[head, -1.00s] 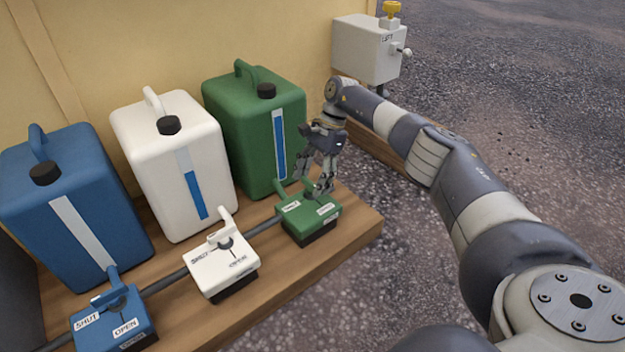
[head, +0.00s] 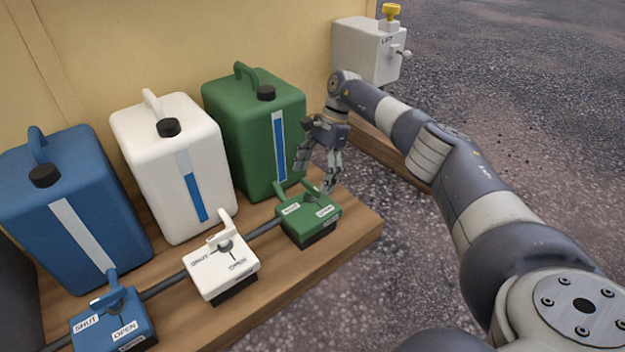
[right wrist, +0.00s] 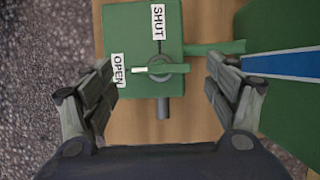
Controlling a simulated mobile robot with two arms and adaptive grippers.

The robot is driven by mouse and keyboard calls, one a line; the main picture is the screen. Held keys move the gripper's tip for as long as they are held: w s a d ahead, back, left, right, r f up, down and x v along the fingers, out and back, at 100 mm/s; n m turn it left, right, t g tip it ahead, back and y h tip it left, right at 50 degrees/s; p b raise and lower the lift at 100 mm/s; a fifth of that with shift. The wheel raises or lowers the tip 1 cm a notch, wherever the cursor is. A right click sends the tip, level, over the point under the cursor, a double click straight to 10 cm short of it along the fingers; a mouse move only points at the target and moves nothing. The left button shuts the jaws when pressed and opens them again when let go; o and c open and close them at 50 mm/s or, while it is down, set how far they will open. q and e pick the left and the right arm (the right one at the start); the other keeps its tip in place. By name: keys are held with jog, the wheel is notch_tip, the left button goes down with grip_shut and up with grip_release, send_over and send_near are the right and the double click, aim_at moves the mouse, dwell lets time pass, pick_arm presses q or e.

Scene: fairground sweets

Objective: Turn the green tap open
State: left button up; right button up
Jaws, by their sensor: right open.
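The green tap (head: 309,217) is a box on the wooden ledge in front of the green canister (head: 250,130). In the right wrist view the tap (right wrist: 120,25) carries a SHUT label (right wrist: 158,22) and an OPEN label (right wrist: 117,70). Its lever (right wrist: 172,69) lies with its white tip towards OPEN. My right gripper (head: 315,178) is open above the tap. In the right wrist view its fingers (right wrist: 160,88) stand on either side of the lever, apart from it. Nothing is between them but the lever below. My left gripper is out of view.
A white tap (head: 222,268) and a blue tap (head: 115,322) stand to the left along a dark pipe (head: 165,284). A white canister (head: 150,140) and a blue canister (head: 100,195) stand behind them. A grey box with a yellow knob (head: 365,50) is at the back right.

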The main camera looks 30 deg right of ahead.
jog(key=v, duration=1)
jog(key=shift+a, duration=0.15)
